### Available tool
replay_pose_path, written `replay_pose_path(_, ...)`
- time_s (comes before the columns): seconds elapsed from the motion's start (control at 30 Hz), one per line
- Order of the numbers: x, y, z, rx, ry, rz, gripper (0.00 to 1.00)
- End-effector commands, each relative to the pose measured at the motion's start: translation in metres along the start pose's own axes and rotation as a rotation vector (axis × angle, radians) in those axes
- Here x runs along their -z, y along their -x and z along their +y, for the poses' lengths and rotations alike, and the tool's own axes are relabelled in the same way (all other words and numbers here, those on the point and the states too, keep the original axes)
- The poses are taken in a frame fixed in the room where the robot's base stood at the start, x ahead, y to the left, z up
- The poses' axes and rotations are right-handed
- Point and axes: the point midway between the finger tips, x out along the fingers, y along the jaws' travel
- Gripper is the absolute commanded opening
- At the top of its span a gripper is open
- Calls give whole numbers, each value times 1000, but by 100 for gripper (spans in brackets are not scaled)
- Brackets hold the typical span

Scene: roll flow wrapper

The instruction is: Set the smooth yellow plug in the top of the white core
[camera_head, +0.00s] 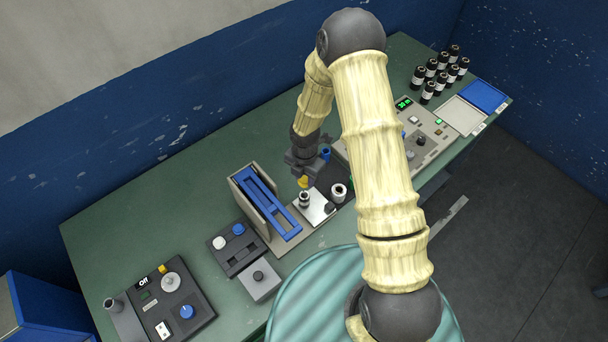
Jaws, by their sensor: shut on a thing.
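My gripper (304,177) is shut on the yellow plug (303,183) and holds it near the middle of the bench. The plug shows as a small yellow patch below the fingers, which hide part of it. A white cylinder with a dark round centre (338,193) stands to the right and a little nearer; it looks like the white core. A smaller grey-and-dark cylinder (304,200) stands on a pale plate (319,213) just below the plug in the picture. I cannot tell the gap between the plug and this cylinder.
A blue-railed frame (269,204) stands close to the left of my gripper. A blue cylinder (325,154) is close on the right. Control boxes (167,303) are at the left, and several dark bottles (441,72) stand at the far right. The back-left bench is clear.

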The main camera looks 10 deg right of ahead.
Motion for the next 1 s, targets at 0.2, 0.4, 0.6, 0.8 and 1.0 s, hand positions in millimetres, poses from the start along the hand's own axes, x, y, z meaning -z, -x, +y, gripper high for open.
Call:
replay_pose_path(0.2,0,-7,0,0,0,0,12)
replay_pose_path(0.4,0,-25,0,1,0,0,12)
replay_pose_path(0.6,2,-43,2,0,6,0,12)
replay_pose_path(0.8,3,-50,2,-1,7,0,12)
replay_pose_path(1.0,2,-50,2,0,6,0,12)
